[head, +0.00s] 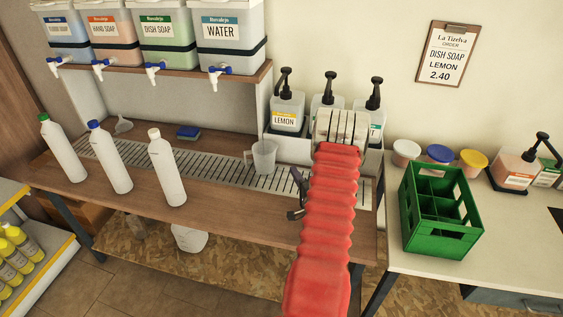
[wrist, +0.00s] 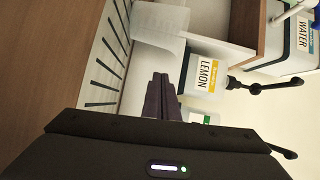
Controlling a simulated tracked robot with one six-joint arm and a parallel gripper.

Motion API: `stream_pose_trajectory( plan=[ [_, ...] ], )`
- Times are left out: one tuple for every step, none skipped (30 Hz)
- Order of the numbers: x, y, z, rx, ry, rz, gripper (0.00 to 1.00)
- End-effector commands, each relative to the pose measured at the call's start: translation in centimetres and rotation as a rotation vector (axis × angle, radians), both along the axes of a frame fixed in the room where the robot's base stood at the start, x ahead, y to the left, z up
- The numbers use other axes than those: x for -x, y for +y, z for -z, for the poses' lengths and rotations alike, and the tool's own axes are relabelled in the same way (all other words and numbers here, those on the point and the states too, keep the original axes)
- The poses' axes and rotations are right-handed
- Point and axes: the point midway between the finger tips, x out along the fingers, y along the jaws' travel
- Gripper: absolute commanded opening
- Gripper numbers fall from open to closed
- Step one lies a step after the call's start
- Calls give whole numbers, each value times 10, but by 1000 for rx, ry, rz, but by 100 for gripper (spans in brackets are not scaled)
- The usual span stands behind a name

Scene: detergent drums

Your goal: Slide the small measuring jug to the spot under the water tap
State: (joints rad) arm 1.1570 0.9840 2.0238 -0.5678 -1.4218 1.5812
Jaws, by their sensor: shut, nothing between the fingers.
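The small measuring jug (head: 264,157), clear and upright with its handle to the left, stands on the slatted metal drip grate, right of the water tap (head: 217,75). The tap hangs from the WATER drum (head: 222,34) on the shelf. The grate below the tap (head: 208,168) is bare. My gripper (head: 298,194) is to the right of the jug, partly hidden by my red-sleeved arm. In the wrist view its dark fingers (wrist: 160,78) are shut and empty, pointing toward the jug (wrist: 160,24), with a small gap between them.
Pump bottles, one labelled LEMON (head: 287,113), stand in a white holder behind the jug. Three white bottles, the nearest with a white cap (head: 166,168), stand along the bench front to the left. A green crate (head: 438,212) is at right.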

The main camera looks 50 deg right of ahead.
Motion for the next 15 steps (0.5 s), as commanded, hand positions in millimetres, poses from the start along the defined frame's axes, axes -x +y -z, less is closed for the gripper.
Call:
stream_pose_trajectory(
  plan=[
    [8,-2,6,-12,-22,8,0],
    [11,-3,8,-19,-35,10,0],
    [14,-3,10,-24,-49,12,0],
    [15,-4,11,-27,-56,13,0],
    [16,-4,11,-28,-61,13,0],
    [17,-4,12,-30,-65,14,0],
    [18,-4,12,-31,-67,14,0],
    [18,-4,12,-31,-67,14,0],
    [18,-4,12,-31,-67,14,0],
    [18,-4,12,-31,-67,14,0],
    [17,-4,12,-31,-67,14,0],
    [17,-4,12,-31,-66,14,0],
    [17,-4,12,-31,-66,14,0],
    [17,-4,12,-31,-66,14,0],
    [17,-4,12,-31,-66,14,0]
  ],
)
